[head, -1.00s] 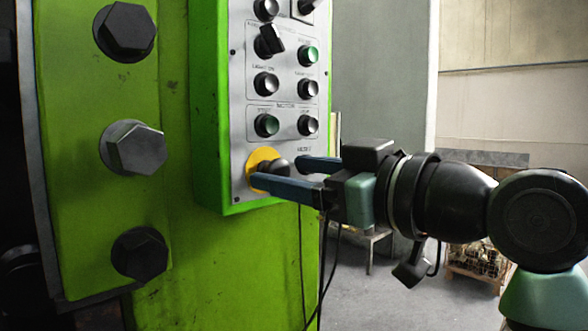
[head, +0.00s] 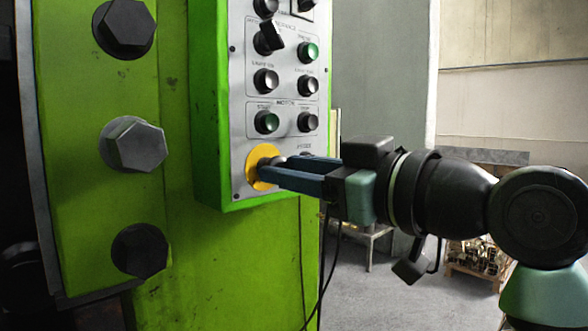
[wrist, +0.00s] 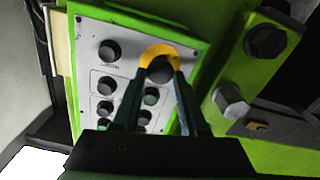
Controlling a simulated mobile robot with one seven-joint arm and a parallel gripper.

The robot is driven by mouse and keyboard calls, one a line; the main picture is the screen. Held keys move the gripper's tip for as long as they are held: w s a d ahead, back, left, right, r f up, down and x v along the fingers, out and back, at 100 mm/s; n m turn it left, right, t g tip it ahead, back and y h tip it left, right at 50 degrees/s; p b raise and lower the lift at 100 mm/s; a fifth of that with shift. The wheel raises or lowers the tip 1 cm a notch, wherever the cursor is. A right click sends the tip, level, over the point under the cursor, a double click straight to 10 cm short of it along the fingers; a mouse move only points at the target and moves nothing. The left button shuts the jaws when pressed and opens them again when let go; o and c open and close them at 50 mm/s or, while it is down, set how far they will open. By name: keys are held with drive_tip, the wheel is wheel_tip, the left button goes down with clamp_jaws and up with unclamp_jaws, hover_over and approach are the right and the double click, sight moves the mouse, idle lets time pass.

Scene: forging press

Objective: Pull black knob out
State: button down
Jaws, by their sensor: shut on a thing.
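The black knob (wrist: 159,70) sits on a round yellow plate (head: 257,167) at the bottom of the grey control panel (head: 240,120). In the head view the knob (head: 272,162) is mostly hidden behind my gripper's blue fingers. My gripper (head: 272,170) comes in from the right, with its fingertips at the knob. In the wrist view the fingers (wrist: 160,82) lie on either side of the knob and are shut on it.
Several other black and green buttons (head: 266,122) and a rotary switch (head: 270,37) sit on the panel just above. Large hex bolts (head: 134,146) stick out of the green press frame at left. Open floor lies to the right, with a crate (head: 477,258) farther back.

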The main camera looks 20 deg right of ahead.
idle(0.8)
drive_tip(key=shift+s+d+f+b, duration=0.15)
drive_tip(key=shift+s+b, duration=0.35)
drive_tip(key=shift+b, duration=0.05)
drive_tip(key=c, duration=0.9)
unclamp_jaws()
drive_tip(key=o, duration=0.5)
drive_tip(key=shift+s+d, duration=0.1)
drive_tip(key=shift+s, duration=0.1)
drive_tip(key=shift+c, duration=0.2)
drive_tip(key=shift+w, duration=0.15)
